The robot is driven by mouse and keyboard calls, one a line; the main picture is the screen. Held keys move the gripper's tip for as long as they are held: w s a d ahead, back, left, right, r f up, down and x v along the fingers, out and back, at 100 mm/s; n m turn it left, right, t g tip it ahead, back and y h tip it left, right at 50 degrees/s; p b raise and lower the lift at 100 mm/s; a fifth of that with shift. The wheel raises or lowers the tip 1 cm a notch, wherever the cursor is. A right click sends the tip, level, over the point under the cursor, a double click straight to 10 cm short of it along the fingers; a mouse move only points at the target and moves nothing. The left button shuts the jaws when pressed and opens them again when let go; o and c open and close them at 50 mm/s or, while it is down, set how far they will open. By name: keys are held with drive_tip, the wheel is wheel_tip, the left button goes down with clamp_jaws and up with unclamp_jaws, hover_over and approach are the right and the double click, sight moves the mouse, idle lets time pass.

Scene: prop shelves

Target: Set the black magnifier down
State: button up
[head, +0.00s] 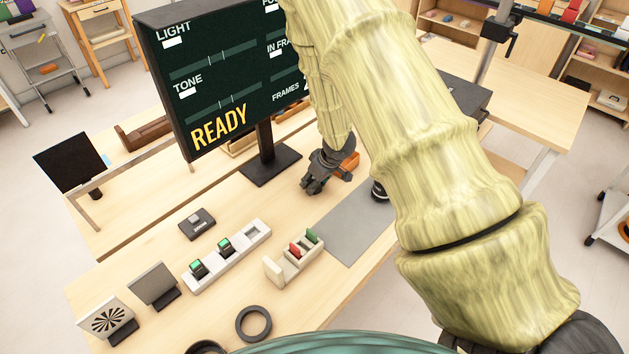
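My gripper (314,187) hangs from the pale yellow arm in the middle of the head view, above the wooden table and just right of the monitor's foot. Its dark fingers point down and left; they are small and dark, so I cannot tell whether they are open or closed on something. I cannot make out the black magnifier for certain. A small black round item with a light band (379,190) stands right of my gripper, partly hidden by my arm. An orange block (347,166) shows just behind my gripper.
A grey mat (347,228) lies bare below my gripper. Left of it are a beige holder with red and green cards (293,258) and a white tray (228,258) with green-topped items. A black ring (253,323) lies in front. A large monitor (225,75) reads READY.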

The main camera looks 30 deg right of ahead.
drive_tip(key=o, duration=0.4)
drive_tip(key=v, duration=1.2)
drive_tip(key=shift+r, duration=0.15)
